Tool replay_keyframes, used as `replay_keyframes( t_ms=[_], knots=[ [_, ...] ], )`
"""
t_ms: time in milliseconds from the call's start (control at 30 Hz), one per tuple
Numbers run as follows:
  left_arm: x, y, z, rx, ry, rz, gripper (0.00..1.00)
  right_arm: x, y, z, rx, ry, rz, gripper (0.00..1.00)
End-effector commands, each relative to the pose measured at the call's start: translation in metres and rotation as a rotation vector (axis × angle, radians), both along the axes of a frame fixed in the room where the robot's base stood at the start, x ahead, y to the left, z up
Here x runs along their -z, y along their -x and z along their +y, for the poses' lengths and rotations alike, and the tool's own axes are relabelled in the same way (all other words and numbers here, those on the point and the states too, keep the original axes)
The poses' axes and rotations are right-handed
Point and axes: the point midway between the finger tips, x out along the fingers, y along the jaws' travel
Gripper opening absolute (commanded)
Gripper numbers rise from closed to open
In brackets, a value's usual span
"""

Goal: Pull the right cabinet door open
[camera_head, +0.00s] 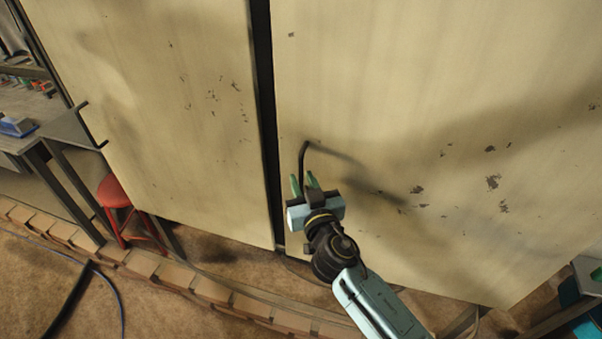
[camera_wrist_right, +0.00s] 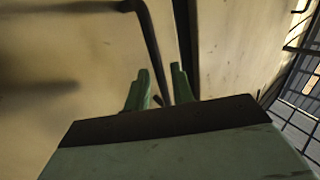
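The right cabinet door (camera_head: 400,100) is a pale, scuffed panel to the right of a dark vertical gap. Its dark bar handle (camera_head: 304,158) stands out near the door's left edge and also shows in the wrist view (camera_wrist_right: 149,38). My right gripper (camera_head: 304,183) is at the lower part of this handle. Its green fingers (camera_wrist_right: 160,80) are apart, and the handle's lower part appears between them, with space visible beside the bar. I cannot tell whether either finger touches it. The door looks closed. My left gripper is not in view.
The left cabinet panel (camera_head: 165,110) has a dark handle (camera_head: 92,125) at its far left edge. A red stool (camera_head: 114,191) and a workbench (camera_head: 40,145) stand at the left. A row of bricks (camera_head: 140,262) crosses the floor. A teal object (camera_head: 572,295) is at the lower right.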

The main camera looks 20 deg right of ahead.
Motion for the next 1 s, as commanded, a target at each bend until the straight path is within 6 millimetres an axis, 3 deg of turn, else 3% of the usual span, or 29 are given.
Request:
replay_keyframes(
  t_ms=[200, 500, 700, 1000],
  knots=[
    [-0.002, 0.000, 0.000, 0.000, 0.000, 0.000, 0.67, 0.000, -0.018, 0.000, -0.001, 0.000, 0.000, 0.24],
    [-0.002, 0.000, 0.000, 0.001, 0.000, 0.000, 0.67, 0.001, -0.019, 0.000, 0.000, -0.001, 0.001, 0.24],
    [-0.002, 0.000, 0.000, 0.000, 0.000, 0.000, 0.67, 0.001, -0.019, 0.000, 0.000, 0.000, 0.001, 0.01],
    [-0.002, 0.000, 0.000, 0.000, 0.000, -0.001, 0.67, 0.001, -0.019, 0.000, -0.001, 0.000, 0.001, 0.00]
  ],
)
